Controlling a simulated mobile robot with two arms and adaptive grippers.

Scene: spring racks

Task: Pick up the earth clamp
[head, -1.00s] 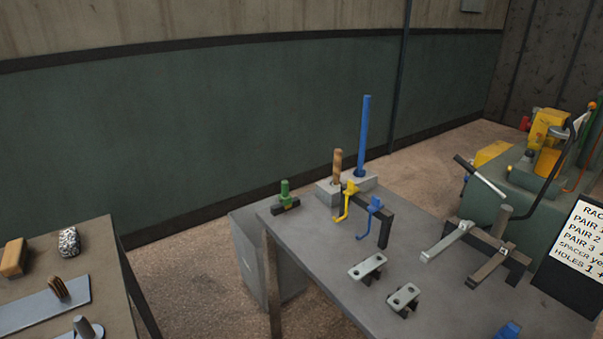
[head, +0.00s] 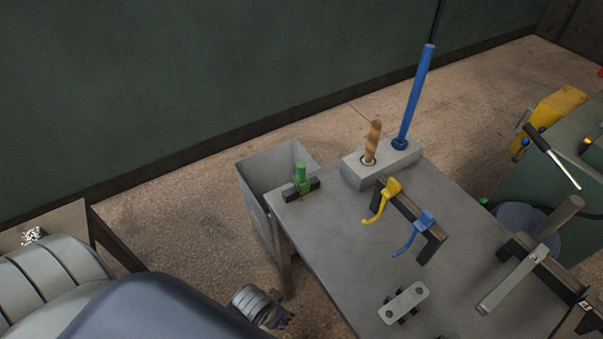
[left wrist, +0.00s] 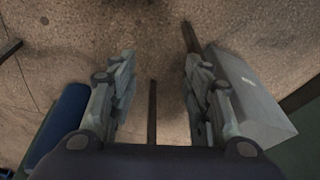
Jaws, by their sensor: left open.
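The green piece cannot be made out in that view. My right gripper is not in view.
The grey table (head: 335,235) holds a grey block (head: 375,172) with a blue rod and a brown twisted rod, yellow (head: 380,203) and blue (head: 413,233) hooks on a rack, and a holed plate (head: 404,304). An open grey bin (head: 258,205) stands beside the table's left corner.

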